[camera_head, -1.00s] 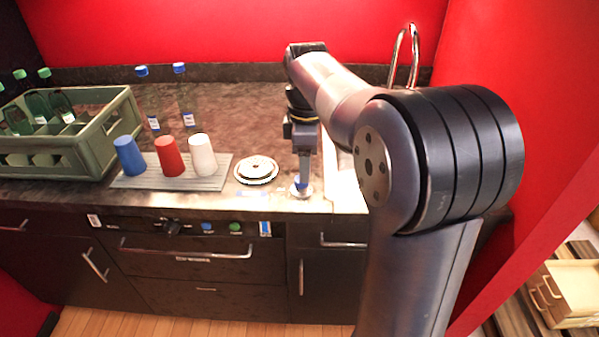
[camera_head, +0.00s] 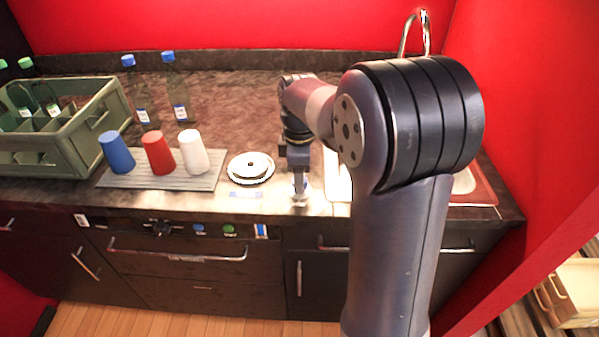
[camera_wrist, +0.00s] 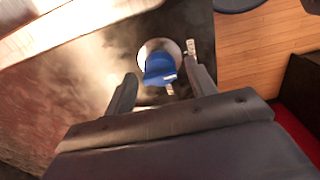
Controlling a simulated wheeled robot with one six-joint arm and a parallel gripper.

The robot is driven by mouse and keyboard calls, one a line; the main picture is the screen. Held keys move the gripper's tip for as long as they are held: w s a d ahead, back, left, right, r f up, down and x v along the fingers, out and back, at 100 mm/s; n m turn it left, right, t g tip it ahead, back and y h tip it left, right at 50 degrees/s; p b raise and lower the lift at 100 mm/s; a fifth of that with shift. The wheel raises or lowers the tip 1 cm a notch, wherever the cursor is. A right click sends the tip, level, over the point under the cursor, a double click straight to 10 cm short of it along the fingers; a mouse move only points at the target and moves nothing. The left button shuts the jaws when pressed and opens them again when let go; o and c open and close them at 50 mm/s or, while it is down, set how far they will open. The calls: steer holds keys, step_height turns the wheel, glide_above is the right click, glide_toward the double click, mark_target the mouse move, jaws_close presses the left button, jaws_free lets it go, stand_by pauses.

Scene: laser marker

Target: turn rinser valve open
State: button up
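The rinser valve appears as a blue handle (camera_wrist: 160,69) on a round, pale metal base, near the counter's front edge. In the wrist view it lies just beyond and between my two fingertips. My gripper (camera_wrist: 163,86) is open, one finger on either side, with nothing held. In the head view my gripper (camera_head: 299,188) points down at the counter over the valve, which it mostly hides. I cannot tell whether a finger touches the handle.
A round white disc (camera_head: 250,167) lies just left of my gripper. Blue, red (camera_head: 158,153) and white cups stand on a grey mat (camera_head: 115,183). A green crate (camera_head: 75,150) with bottles is further left. A sink with a tap (camera_head: 426,30) is right, partly behind my arm.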

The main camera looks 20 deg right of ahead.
steer(key=c, duration=0.9)
steer(key=shift+o, duration=0.2)
steer(key=shift+r+m, duration=0.1)
steer(key=shift+m, duration=0.2)
steer(key=m+p, duration=0.2)
steer(key=m, duration=0.1)
steer(key=shift+m, duration=0.3)
steer(key=m+p, duration=0.1)
steer(key=m, duration=0.3)
steer(key=shift+m, duration=0.3)
steer(key=m+p, duration=0.1)
steer(key=m, duration=0.3)
steer(key=shift+m+p, duration=0.4)
steer(key=shift+m, duration=2.1)
